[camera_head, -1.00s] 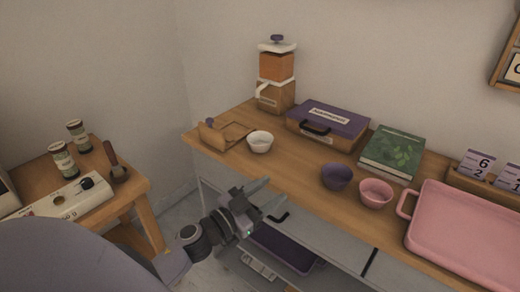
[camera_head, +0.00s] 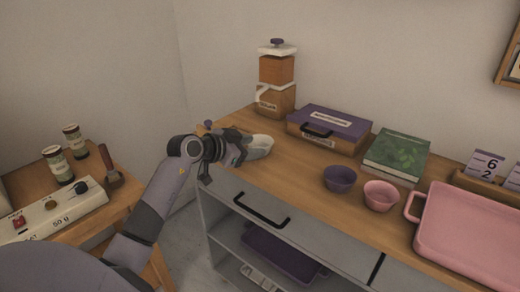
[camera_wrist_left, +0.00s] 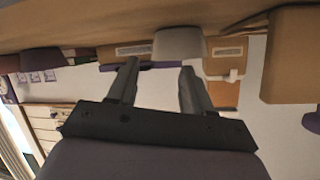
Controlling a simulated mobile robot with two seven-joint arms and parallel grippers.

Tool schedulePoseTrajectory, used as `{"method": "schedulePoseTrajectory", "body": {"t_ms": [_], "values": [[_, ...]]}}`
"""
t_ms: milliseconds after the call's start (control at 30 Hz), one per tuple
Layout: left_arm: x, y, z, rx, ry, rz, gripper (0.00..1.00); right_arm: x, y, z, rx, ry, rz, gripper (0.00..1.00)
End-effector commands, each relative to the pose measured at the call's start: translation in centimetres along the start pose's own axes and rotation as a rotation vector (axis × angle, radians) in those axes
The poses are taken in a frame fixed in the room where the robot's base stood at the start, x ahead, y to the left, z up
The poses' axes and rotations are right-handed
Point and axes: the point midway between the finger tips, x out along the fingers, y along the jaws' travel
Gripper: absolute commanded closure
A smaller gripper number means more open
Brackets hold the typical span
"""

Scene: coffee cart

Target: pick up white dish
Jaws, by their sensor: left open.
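The white dish (camera_head: 263,139) is a small bowl on the left part of the wooden counter, partly hidden by my left gripper in the head view. My left gripper (camera_head: 252,150) is at the counter's front edge, low and close to the dish. In the left wrist view, which looks upside down, the dish (camera_wrist_left: 178,42) lies just beyond the two spread fingers (camera_wrist_left: 160,67), nearer the right-hand finger. The gripper is open and nothing is between its fingers. My right gripper is not in view.
A wooden holder (camera_wrist_left: 288,60) is beside the dish. A grinder (camera_head: 276,85), purple case (camera_head: 330,122) and green book (camera_head: 397,153) stand behind. A purple bowl (camera_head: 339,178), pink bowl (camera_head: 381,195) and pink tray (camera_head: 470,232) are to the right. Counter between dish and purple bowl is clear.

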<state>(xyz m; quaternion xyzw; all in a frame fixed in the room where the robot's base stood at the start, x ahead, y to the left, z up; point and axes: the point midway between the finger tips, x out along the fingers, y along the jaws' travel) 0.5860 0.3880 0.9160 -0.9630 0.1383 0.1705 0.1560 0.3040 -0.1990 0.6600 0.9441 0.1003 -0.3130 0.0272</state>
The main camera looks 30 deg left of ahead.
Motion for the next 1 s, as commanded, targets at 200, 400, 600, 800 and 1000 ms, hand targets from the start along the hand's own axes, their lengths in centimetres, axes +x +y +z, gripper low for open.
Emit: {"method": "schedulePoseTrajectory", "body": {"t_ms": [200, 400, 600, 800, 1000], "values": [[1.9, 0.1, 0.0, 0.001, 0.002, 0.002, 0.5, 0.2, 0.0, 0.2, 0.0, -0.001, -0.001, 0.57], [4.6, 0.2, 0.0, 0.0, 0.003, 0.003, 0.5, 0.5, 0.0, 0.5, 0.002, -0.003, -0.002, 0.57], [6.1, 0.2, 0.0, 0.002, 0.002, 0.003, 0.5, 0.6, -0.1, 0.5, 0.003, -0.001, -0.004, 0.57], [6.2, 0.1, -0.1, 0.003, 0.003, 0.002, 0.5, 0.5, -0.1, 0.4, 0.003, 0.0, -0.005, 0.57], [6.2, 0.2, 0.0, 0.003, 0.003, 0.002, 0.89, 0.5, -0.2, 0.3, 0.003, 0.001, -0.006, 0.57]]}}
